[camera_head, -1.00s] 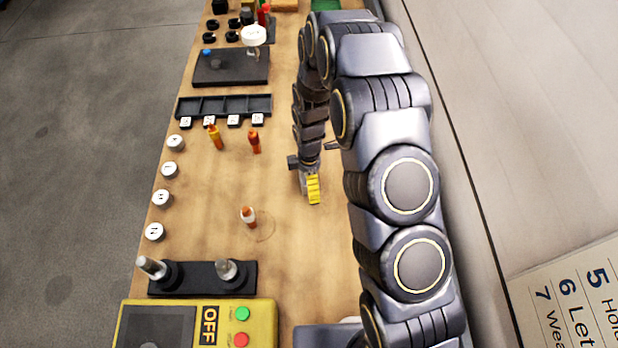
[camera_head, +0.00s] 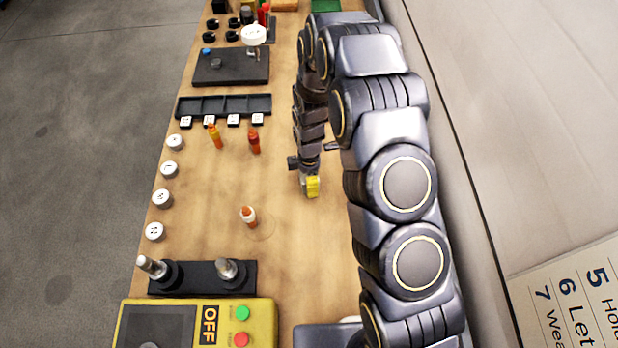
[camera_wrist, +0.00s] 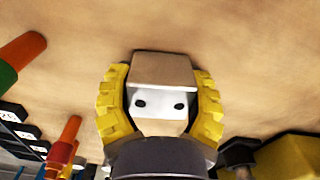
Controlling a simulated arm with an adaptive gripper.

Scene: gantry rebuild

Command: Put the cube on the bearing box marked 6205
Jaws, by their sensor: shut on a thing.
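My gripper (camera_head: 312,186) is over the middle of the wooden bench, its yellow ribbed pads pointing down the picture. In the wrist view my gripper (camera_wrist: 160,95) is shut on a small block, likely the cube (camera_wrist: 163,70), with a tan face and a pale face with two dark spots. The cube sits between both pads; in the head view I cannot make it out. No box with a readable 6205 mark shows. Small white-labelled tags (camera_head: 233,120) stand along a black divided tray (camera_head: 225,104), too small to read.
White round pieces (camera_head: 161,198) line the left edge. A black stand with metal posts (camera_head: 203,279) and a yellow OFF box (camera_head: 196,313) are nearer. Bench around my gripper is clear.

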